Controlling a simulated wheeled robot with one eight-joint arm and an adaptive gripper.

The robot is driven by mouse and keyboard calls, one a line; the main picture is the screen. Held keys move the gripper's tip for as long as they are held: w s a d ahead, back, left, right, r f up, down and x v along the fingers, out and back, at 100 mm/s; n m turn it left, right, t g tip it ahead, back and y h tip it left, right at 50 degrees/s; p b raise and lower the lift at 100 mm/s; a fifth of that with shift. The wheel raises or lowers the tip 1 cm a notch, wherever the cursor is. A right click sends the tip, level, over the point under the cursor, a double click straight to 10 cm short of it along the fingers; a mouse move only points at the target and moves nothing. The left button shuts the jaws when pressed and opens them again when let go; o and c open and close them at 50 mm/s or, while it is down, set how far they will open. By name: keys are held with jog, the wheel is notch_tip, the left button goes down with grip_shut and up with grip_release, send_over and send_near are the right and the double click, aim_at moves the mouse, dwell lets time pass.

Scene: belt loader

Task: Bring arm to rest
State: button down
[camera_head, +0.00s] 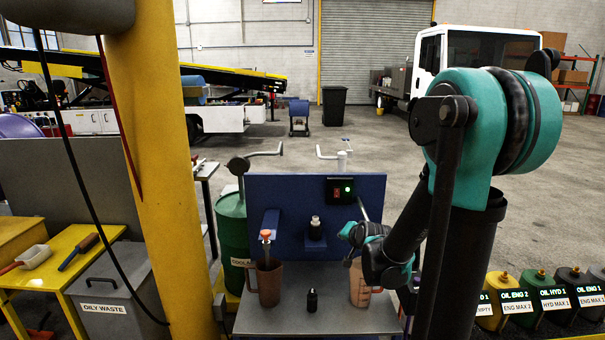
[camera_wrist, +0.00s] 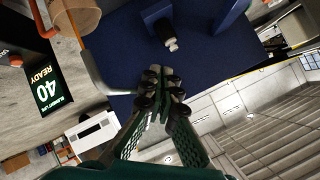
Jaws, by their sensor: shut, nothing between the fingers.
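My teal and black arm (camera_head: 400,245) reaches down from the right in the head view, over the right side of a grey bench top. My gripper (camera_head: 350,232) is in front of the blue panel, above a translucent jug (camera_head: 360,287); its fingers are small and partly hidden there. In the wrist view my gripper (camera_wrist: 163,72) shows from behind with its black fingertips together and nothing between them. The blue panel (camera_wrist: 115,50) lies beyond the fingertips, with a small bottle-like fitting (camera_wrist: 170,42) on it.
A brown jug (camera_head: 268,285) and a small black bottle (camera_head: 312,300) stand on the bench (camera_head: 290,325). A yellow post (camera_head: 155,150) rises at left. A green drum (camera_head: 232,235) stands behind the bench's left side. Several labelled oil containers (camera_head: 547,298) line the right.

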jog(key=s+d+f+n+g, duration=0.1)
jog(key=s+f+n+g, duration=0.1)
jog(key=s, duration=0.7)
jog(key=s+d+f+n+g+h, duration=0.1)
jog(key=s+d+f+n+g, duration=0.1)
jog(key=s, duration=0.6)
jog(key=s+d+f+n+g+h, duration=0.1)
jog(key=s+d+f+n+g, duration=0.1)
jog(key=s, duration=0.7)
notch_tip(320, 180, down, 2)
jog(key=shift+s+d+f+n+g, duration=0.15)
jog(key=shift+s+f+n+g, duration=0.15)
jog(key=shift+g, duration=0.3)
